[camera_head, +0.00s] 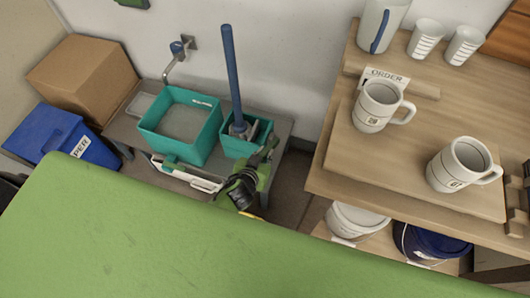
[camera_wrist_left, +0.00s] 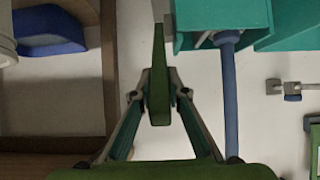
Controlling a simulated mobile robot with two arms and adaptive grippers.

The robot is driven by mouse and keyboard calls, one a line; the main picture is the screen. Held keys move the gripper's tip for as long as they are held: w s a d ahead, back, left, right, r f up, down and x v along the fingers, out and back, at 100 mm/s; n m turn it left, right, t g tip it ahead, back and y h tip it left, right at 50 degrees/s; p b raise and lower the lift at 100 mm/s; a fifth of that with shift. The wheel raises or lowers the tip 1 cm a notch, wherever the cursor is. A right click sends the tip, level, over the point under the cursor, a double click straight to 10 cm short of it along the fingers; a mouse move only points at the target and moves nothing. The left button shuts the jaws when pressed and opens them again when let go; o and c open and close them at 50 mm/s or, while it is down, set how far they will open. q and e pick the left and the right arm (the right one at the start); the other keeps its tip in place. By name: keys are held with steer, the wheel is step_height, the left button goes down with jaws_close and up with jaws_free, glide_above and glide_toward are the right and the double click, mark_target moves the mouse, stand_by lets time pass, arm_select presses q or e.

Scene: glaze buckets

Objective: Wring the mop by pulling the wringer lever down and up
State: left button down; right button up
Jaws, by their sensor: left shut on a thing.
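The wringer (camera_head: 262,128) is a small teal box beside the larger teal basin (camera_head: 152,114). The mop's blue handle (camera_head: 232,75) stands up out of it, leaning slightly; the mop head is mostly hidden inside. In the left wrist view, the wringer (camera_wrist_left: 222,15) and the mop handle (camera_wrist_left: 230,100) are to the right of the green wringer lever (camera_wrist_left: 158,60). My left gripper (camera_head: 256,172) is at the front right of the wringer. In the left wrist view my left gripper (camera_wrist_left: 158,78) is shut on the lever, one finger on each side. My right gripper is not in view.
A wall tap (camera_head: 178,55) is behind the basin. A cardboard box (camera_head: 82,75) and a blue bin (camera_head: 65,135) stand at left. At right, a wooden table (camera_head: 325,170) holds mugs, with white (camera_head: 352,222) and blue (camera_head: 430,243) buckets below. A floor gap separates it from the wringer.

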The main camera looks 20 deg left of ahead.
arm_select(q)
steer(key=shift+s+f, duration=0.45)
steer(key=shift+w+r+p, duration=0.3)
steer(key=shift+w+r, duration=0.1)
steer(key=c, duration=0.9)
jaws_free()
steer(key=shift+w+r, duration=0.1)
steer(key=shift+r, duration=0.05)
steer(key=shift+w, duration=0.1)
steer(key=shift+r, duration=0.1)
steer(key=shift+r, duration=0.1)
